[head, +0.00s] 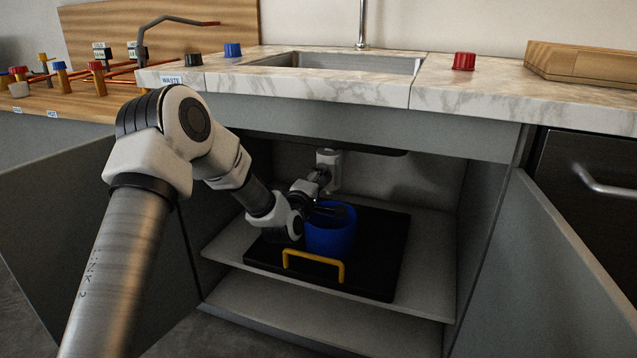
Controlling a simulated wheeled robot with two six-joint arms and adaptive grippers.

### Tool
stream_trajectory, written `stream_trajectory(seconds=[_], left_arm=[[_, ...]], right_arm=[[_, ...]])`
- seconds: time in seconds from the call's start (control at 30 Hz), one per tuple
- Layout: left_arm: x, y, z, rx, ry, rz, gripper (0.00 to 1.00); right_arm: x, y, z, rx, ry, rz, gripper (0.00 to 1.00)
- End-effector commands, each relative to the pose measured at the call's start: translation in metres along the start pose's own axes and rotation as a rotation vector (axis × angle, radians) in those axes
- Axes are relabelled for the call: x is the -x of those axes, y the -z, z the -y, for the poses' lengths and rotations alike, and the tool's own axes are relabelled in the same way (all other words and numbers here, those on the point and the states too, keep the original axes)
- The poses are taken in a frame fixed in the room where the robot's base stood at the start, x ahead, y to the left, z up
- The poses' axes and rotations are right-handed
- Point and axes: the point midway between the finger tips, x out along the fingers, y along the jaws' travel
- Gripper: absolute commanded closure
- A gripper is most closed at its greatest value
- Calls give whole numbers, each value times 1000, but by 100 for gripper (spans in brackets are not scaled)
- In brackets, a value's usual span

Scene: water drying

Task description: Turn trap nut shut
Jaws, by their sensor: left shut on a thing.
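The white trap pipe (328,165) hangs under the sink inside the open cabinet; its nut is too small and hidden by my arm to make out clearly. My left arm reaches in from the left. My left gripper (329,207) is at the lower end of the trap, just over the mouth of the blue bucket (330,236). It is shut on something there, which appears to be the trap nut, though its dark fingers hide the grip. My right gripper is out of view.
The bucket stands on a black tray (375,270) with a yellow handle (314,262) on the cabinet shelf (427,300). Open cabinet doors (575,275) flank the opening. A marble counter (470,85) with a sink (345,63) is above. A red cap (464,61) stands on it.

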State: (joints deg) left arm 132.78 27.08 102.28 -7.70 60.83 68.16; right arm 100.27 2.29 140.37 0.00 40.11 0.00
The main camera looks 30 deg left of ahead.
Motion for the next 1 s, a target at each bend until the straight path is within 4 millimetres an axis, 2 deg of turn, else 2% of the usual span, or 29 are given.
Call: stream_trajectory(seconds=[0.3, 0.8, 0.83, 0.87, 0.9, 1.0], left_arm=[[0, 0, 1, 125, 1, 0, 90], [0, 0, 1, 148, 1, 0, 90], [0, 0, 1, 147, 1, 0, 48], [0, 0, 1, 147, 1, 0, 38], [0, 0, 1, 147, 1, 0, 30], [0, 0, 1, 146, 1, 0, 30]], right_arm=[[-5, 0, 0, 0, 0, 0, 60], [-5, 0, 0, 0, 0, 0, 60], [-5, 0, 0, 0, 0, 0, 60], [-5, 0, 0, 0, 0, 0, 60], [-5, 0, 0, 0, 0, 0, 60], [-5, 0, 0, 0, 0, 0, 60]])
